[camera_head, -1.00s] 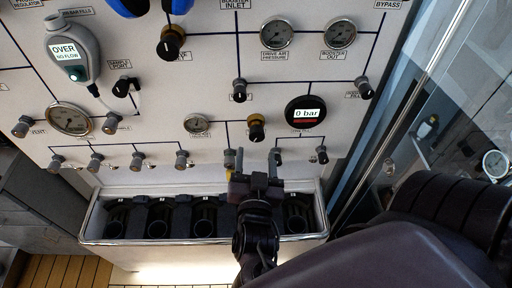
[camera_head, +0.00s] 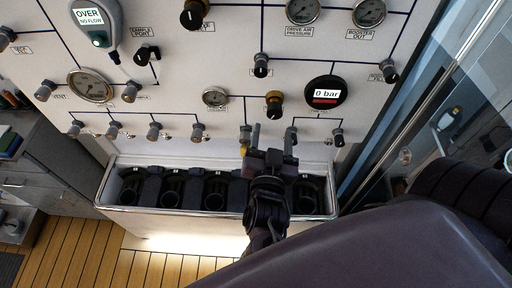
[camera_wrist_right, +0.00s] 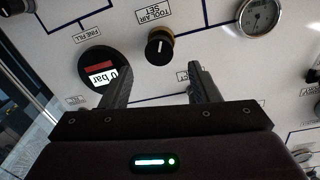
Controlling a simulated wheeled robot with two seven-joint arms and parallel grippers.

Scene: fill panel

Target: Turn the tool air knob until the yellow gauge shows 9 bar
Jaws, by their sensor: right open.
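The tool air knob (camera_head: 274,103), black on a brass-coloured base, sits on the white panel. In the right wrist view, the knob (camera_wrist_right: 159,44) is labelled TOOL AIR SET and has a white mark. My right gripper (camera_head: 271,136) is open and empty, just below the knob and apart from it. In the wrist view its fingers (camera_wrist_right: 157,80) point towards the panel on either side below the knob. A small round dial gauge (camera_head: 215,97) is left of the knob; its reading is too small to tell, and no gauge looks clearly yellow. My left gripper is not in view.
A black digital gauge (camera_head: 325,93) right of the knob reads 0 bar above a red band. Several small valves (camera_head: 197,132) line the panel below. A metal-rimmed bottle rack (camera_head: 150,210) stands below the gripper. Glass doors (camera_head: 425,120) are at the right.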

